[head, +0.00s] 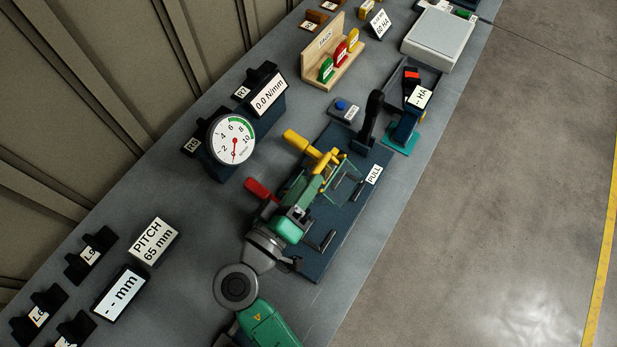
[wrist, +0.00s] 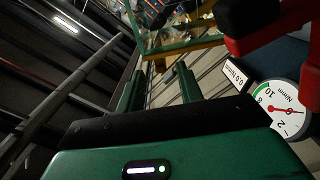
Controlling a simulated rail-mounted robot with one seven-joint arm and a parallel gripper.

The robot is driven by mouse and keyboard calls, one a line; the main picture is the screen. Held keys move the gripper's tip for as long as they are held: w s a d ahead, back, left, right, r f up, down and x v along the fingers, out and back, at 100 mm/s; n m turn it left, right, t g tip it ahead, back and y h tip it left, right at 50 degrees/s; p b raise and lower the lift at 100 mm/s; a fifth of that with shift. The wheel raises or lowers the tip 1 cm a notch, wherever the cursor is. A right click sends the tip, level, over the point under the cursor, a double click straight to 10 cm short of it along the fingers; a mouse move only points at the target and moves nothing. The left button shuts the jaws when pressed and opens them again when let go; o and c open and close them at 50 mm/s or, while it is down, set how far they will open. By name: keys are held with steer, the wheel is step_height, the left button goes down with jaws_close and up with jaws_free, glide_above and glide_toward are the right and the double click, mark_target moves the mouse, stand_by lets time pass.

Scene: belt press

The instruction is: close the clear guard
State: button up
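The clear guard (head: 347,187) is a see-through panel with thin green edges on the press, beside the yellow frame (head: 325,160). It looks raised and tilted, though my arm and the press parts crowd the view.
A red handle (head: 258,188) sticks out on the left of the press; it is close on the right in the wrist view (wrist: 270,25). A round gauge (head: 233,140) stands behind.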

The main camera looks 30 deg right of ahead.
steer(key=shift+r, duration=0.1)
steer(key=shift+c, duration=0.8)
steer(key=w+a+r+p, duration=0.1)
steer(key=w+a+r+g, duration=0.1)
steer(key=a+r+m+g+p, duration=0.1)
steer(key=a, duration=0.1)
steer(key=shift+w+a+r+p, duration=0.1)
steer(key=shift+w+r+p, duration=0.2)
steer(key=shift+w, duration=0.1)
jaws_close()
steer(key=w+a+r+m+g+p, duration=0.1)
steer(key=w+a+r+g, duration=0.1)
steer(key=a, duration=0.2)
steer(key=d+f, duration=0.1)
steer(key=d, duration=0.2)
steer(key=d+f, duration=0.1)
steer(key=d, duration=0.3)
steer(key=s+d+f, duration=0.1)
steer(key=d+f, duration=0.1)
steer(key=d, duration=0.1)
steer(key=shift+d, duration=0.25)
steer(key=shift+f, duration=0.1)
steer(key=shift+s, duration=0.15)
